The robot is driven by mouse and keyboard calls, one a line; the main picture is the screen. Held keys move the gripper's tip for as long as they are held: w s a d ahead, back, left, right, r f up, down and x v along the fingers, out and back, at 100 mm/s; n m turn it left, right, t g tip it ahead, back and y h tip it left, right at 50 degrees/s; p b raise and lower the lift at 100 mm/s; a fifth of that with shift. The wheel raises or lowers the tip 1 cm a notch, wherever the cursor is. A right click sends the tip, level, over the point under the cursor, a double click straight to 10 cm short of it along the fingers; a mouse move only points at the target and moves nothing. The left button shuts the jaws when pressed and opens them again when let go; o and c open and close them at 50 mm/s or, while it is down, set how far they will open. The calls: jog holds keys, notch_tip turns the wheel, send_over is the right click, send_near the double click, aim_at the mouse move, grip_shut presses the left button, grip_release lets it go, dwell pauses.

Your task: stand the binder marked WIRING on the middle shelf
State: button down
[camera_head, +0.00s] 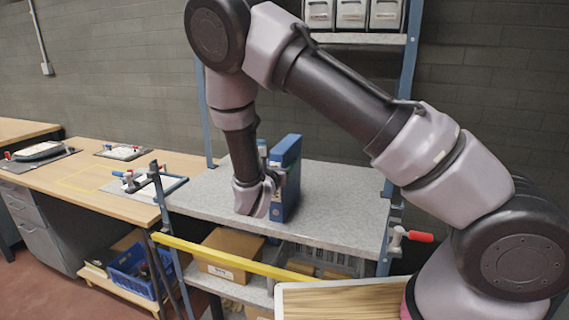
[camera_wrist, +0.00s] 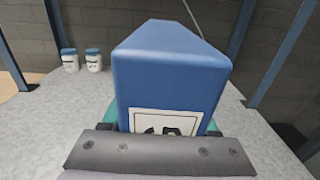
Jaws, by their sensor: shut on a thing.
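A blue binder (camera_head: 287,178) stands upright at the middle shelf (camera_head: 345,205), a grey speckled board between an upper and a lower level. Its base looks on or just above the board; I cannot tell which. My gripper (camera_head: 272,184) is shut on the binder from its left side in the head view. In the wrist view the binder (camera_wrist: 172,70) fills the middle, with a white label low on its near face. The label is mostly hidden by my gripper (camera_wrist: 160,140), so its word cannot be read.
Two white jars with blue lids (camera_wrist: 70,60) (camera_wrist: 94,60) stand behind the binder. Grey bins (camera_head: 352,14) sit on the upper shelf. A cardboard box (camera_head: 228,255) is below, behind a yellow bar (camera_head: 235,257). The board right of the binder is clear.

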jog(key=shift+f, duration=0.1)
jog(key=shift+c, duration=0.8)
grip_release()
jog(key=v, duration=1.2)
jog(key=shift+s+a, duration=0.1)
